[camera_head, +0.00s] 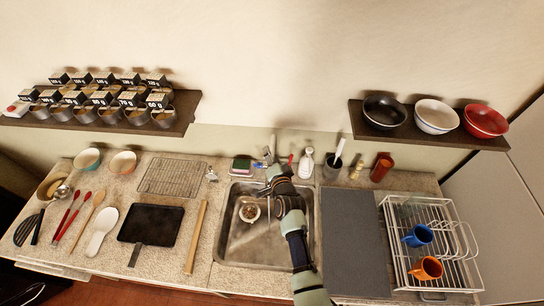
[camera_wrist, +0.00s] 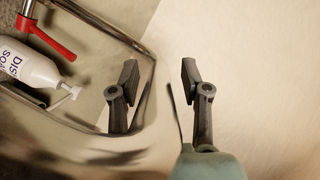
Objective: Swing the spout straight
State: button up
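The metal faucet (camera_head: 269,154) stands at the back edge of the sink (camera_head: 232,240) in the head view. Its spout is small there and partly hidden by my arm, so its exact angle is hard to tell. My gripper (camera_head: 268,188) is over the back of the sink, close to the faucet. In the wrist view my gripper (camera_wrist: 160,82) is open, with a clear gap between its two dark fingers. The red faucet lever (camera_wrist: 47,37) is at the upper left. A curved bright metal edge passes behind the left finger; I cannot tell whether it is spout or sink rim.
A white dish soap bottle (camera_wrist: 28,65) stands close to the faucet. A strainer (camera_head: 249,211) lies in the sink. A dish rack (camera_head: 400,270) holds mugs at far right.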

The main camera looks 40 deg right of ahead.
jog(key=v, duration=1.2)
dwell(0.3)
jog(key=w+a+r+n+y+p, duration=0.2)
jog(key=a+r+n+y, duration=0.2)
jog(key=a+r+n, duration=0.75)
jog(key=s+a+r+n+y, duration=0.1)
jog(key=s+a+r, duration=0.2)
jog(key=a, duration=0.3)
jog(key=s+a+r+n+y+p, duration=0.1)
jog(key=s+a+r+n, duration=0.1)
jog(key=a, duration=0.3)
jog(key=s+a+r+n+g, duration=0.1)
jog(key=s+a+r+n, duration=0.1)
jog(key=a, duration=0.4)
jog(key=shift+s+a+r+y+p, duration=0.3)
jog(key=shift+s+r+y+p, duration=0.1)
jog(key=shift+s+r, duration=0.5)
